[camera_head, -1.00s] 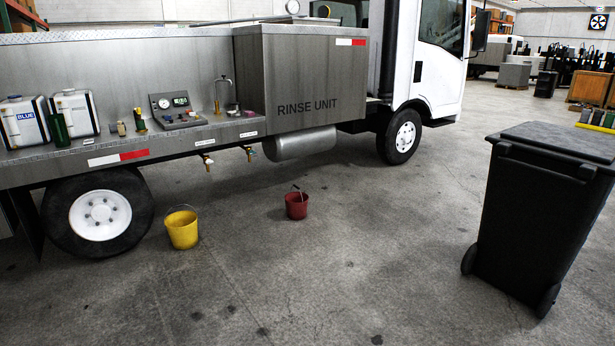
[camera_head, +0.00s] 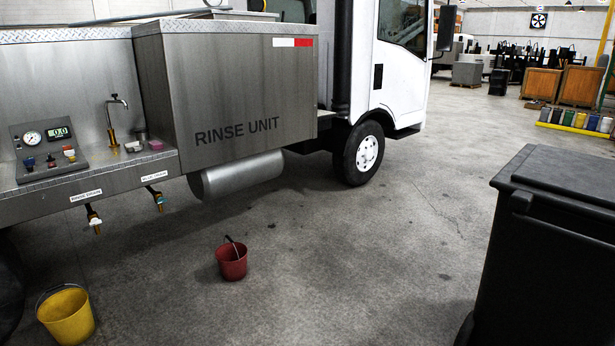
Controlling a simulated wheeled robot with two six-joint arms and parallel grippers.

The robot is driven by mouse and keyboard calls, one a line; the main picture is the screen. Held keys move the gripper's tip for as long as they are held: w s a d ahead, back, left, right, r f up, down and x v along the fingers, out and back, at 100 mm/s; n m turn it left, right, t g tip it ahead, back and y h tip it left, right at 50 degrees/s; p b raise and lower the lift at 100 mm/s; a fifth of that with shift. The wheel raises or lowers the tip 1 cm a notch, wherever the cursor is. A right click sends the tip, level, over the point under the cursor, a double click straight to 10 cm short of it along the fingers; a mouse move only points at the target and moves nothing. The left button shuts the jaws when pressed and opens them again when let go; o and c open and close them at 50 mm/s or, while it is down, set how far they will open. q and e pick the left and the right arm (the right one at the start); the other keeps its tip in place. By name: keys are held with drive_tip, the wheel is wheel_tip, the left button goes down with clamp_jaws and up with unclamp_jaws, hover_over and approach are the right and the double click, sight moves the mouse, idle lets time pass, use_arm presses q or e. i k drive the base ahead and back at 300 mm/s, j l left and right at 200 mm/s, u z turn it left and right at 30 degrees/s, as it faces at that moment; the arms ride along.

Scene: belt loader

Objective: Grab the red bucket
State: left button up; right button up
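The red bucket (camera_head: 232,264) stands upright on the concrete floor, left of the picture's middle, in front of the truck's rinse unit. Its handle sticks up above the rim. Nothing touches it. Neither of my grippers shows in the head view.
A yellow bucket (camera_head: 67,317) stands on the floor at the lower left. The truck's rinse unit (camera_head: 230,95) and two taps are behind the buckets. A black wheeled bin (camera_head: 548,250) fills the right side. The floor between the red bucket and the bin is clear.

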sight(232, 256)
drive_tip(key=i, duration=2.6)
